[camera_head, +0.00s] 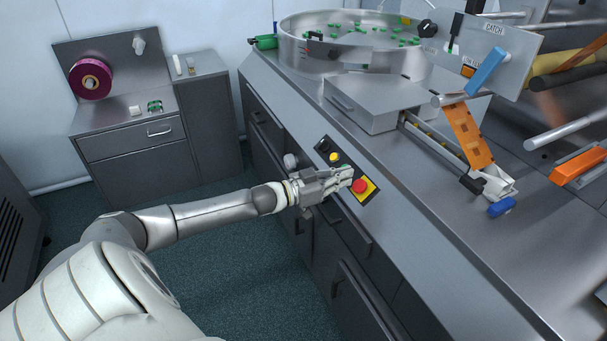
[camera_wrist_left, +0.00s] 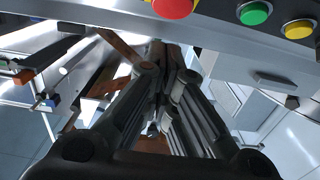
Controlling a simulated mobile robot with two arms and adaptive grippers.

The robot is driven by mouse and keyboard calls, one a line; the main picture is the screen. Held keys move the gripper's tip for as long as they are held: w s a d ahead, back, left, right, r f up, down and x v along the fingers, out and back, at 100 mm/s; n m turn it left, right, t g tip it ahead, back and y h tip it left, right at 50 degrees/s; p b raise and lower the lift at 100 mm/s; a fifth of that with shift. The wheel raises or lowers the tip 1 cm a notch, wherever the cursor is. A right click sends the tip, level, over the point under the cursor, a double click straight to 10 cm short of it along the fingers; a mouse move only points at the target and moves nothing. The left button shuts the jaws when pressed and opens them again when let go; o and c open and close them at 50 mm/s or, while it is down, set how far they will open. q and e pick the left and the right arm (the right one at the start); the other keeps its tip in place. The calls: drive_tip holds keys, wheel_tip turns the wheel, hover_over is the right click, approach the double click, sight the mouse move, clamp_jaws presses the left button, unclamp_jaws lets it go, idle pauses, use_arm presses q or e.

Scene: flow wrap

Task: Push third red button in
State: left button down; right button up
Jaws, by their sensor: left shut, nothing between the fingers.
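A control panel on the machine's sloped front edge carries a row of buttons. The red button (camera_head: 360,186) is a round mushroom cap on a yellow square, at the near end of the row. It also shows in the left wrist view (camera_wrist_left: 172,7), cut off by the top edge. My left gripper (camera_head: 347,177) is shut and empty, with its fingertips close beside the red button. I cannot tell whether they touch it. In the left wrist view its fingers (camera_wrist_left: 168,72) are together below the red button. My right gripper is not in view.
A green button (camera_wrist_left: 254,13) and a yellow button (camera_wrist_left: 298,29) sit right of the red one in the wrist view. A yellow button (camera_head: 334,157) shows in the head view. A round feeder bowl (camera_head: 300,52), grey box (camera_head: 372,103) and orange guide (camera_head: 468,135) stand on the machine.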

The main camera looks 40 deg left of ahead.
use_arm(q)
drive_tip(key=v, duration=0.9)
drive_tip(key=shift+s+a, duration=0.15)
drive_tip(key=shift+s, duration=0.15)
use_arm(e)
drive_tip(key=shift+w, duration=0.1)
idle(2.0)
